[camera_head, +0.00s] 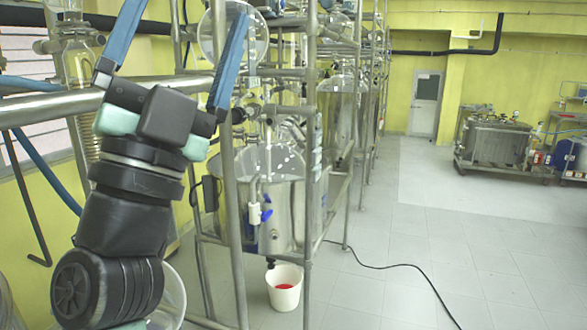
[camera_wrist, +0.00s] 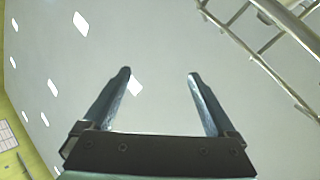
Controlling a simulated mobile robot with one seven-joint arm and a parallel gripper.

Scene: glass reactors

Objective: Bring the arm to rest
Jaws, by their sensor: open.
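My gripper (camera_head: 186,42) is raised at the upper left in the head view, in front of the metal frame. Its two blue fingers point upward and stand wide apart, with nothing between them. In the wrist view my gripper (camera_wrist: 158,74) also shows open and empty, against a pale ceiling with bright light patches. My dark arm rises from the lower left of the head view.
A metal pipe frame (camera_head: 312,130) with glass reactors stands close behind and right of my arm. A steel vessel (camera_head: 280,200) sits in it, above a white bucket (camera_head: 285,292) with red inside. A black cable (camera_head: 400,266) crosses the open floor at right.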

